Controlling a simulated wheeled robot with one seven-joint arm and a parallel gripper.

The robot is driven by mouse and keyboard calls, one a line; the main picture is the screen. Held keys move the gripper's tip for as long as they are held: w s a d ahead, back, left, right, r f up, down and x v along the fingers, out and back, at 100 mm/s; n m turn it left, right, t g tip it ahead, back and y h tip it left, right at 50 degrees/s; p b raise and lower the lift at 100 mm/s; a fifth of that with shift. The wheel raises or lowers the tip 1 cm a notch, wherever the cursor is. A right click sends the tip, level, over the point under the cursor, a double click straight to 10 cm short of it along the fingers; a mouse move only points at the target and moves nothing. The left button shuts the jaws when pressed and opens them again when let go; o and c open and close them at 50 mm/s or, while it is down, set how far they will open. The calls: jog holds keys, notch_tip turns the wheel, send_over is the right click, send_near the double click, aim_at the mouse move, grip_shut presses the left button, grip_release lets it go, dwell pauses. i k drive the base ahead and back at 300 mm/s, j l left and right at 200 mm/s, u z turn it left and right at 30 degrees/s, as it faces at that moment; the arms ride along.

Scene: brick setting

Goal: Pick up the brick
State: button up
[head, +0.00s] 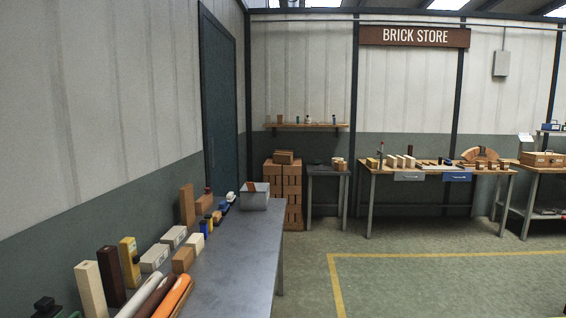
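Several brick-like blocks stand on the grey metal bench at left, and I cannot tell which one the task means. A tall brown brick (187,205) stands upright near the wall, with a reddish-brown brick (204,204) beside it. A small tan brick (183,260) lies nearer. A dark red-brown block (111,275) and a cream block (90,288) stand upright at the near left. Two pale grey blocks (154,258) (173,237) lie between. My gripper is not in view.
The bench (235,260) is clear along its right side. A grey bin (254,195) stands at its far end. A yellow block (130,262) and an orange roll (173,297) are near. Stacked bricks (292,190) and a wooden table (420,169) stand behind. The floor (440,280) at right is open.

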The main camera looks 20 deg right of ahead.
aim_at(277, 158)
jog(key=i+l+z, duration=0.2)
jog(key=i+z, duration=0.25)
jog(key=i, duration=0.15)
jog(key=i+l+z, duration=0.1)
jog(key=i+z, duration=0.25)
jog(key=i, duration=1.5)
jog(key=i+l, duration=0.1)
jog(key=i, duration=3.65)
jog(key=i+u, duration=0.4)
jog(key=i+l+u, duration=0.4)
jog(key=i, duration=0.15)
jog(key=i+l+u, duration=0.25)
jog(key=i+u, duration=0.2)
jog(key=i+l+u, duration=0.4)
jog(key=l, duration=0.05)
